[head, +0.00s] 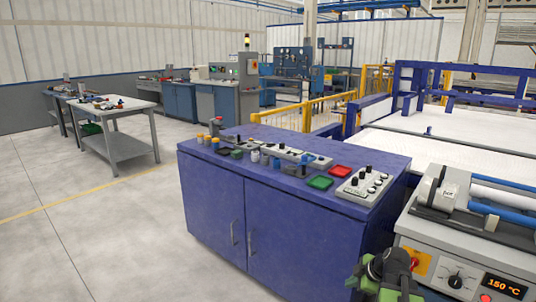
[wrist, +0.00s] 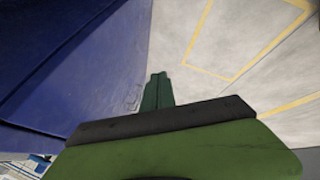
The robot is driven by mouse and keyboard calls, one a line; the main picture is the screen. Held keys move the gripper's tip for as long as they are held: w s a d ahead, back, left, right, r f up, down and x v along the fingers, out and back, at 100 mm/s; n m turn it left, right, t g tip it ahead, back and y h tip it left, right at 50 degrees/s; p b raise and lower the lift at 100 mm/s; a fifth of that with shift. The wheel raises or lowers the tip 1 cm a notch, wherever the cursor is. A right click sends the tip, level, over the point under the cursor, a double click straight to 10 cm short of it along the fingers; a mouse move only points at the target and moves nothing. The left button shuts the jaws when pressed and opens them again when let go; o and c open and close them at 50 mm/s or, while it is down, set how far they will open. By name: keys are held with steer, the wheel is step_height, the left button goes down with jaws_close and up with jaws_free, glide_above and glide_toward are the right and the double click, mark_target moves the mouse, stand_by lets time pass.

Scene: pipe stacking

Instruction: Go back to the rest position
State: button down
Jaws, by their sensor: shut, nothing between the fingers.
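My gripper (wrist: 157,90) shows in the wrist view as two narrow green fingers closed together, with nothing between them. It points out over a grey floor with yellow lines, apart from any object. A blue surface, which looks like a cabinet side, fills the left of that view. In the head view, a green and black part of my arm shows at the bottom edge, in front of the blue cabinet and the heating machine. The fingertips cannot be made out there.
At right the machine (head: 455,265) reads 150 °C, with white and blue pipes on top. A grey workbench (head: 115,108) stands far left. Floor at left is clear.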

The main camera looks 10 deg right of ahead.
steer(key=s+a+f+m+g, duration=0.1)
steer(key=a+f+m+g, duration=0.15)
steer(key=a, duration=1.35)
steer(key=a+f+m+g, duration=0.1)
steer(key=a+m+g, duration=0.15)
steer(key=a, duration=1.25)
steer(key=s+d+m+g+h, duration=0.1)
steer(key=s+d+m+h, duration=0.15)
steer(key=m, duration=0.45)
step_height(320, 180, up, 25)
steer(key=p, duration=2.5)
steer(key=shift+m+p, duration=0.3)
steer(key=shift+d+r+y, duration=0.1)
steer(key=shift+y, duration=0.15)
